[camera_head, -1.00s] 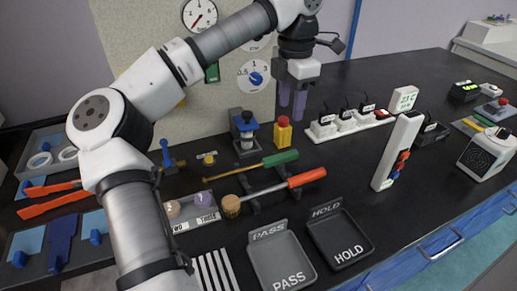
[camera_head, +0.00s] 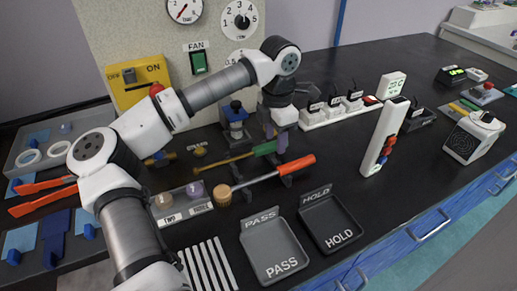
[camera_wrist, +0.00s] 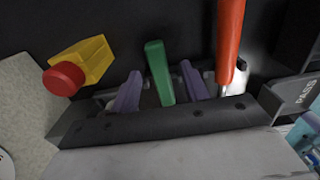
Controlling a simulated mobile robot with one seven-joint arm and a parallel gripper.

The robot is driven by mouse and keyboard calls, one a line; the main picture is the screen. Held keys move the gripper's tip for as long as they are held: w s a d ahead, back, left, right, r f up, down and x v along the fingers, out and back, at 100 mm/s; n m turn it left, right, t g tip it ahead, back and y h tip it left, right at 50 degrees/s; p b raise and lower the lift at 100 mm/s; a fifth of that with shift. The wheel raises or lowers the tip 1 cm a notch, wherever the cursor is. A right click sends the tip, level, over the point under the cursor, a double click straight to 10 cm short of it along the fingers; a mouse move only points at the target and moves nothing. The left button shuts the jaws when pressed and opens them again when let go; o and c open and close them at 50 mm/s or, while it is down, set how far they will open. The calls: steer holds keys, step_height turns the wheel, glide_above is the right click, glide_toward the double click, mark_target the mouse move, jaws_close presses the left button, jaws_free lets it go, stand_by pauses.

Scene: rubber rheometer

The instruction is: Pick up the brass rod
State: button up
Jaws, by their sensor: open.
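The green handle also shows in the wrist view (camera_wrist: 158,75), but the brass part is hidden there. My gripper (camera_head: 276,138) is open and low over the handle. In the wrist view its two purple fingers stand either side of the handle, with gaps showing. I cannot tell how far the fingertips reach down beside it.
A red-handled tool (camera_head: 297,166) with a round wooden end lies close in front. PASS (camera_head: 275,252) and HOLD (camera_head: 330,222) trays stand at the front. A white power strip (camera_head: 328,113) lies behind right.

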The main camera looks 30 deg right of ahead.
steer(key=shift+f, duration=0.4)
steer(key=shift+c, duration=0.3)
jaws_close()
steer(key=shift+r, duration=0.15)
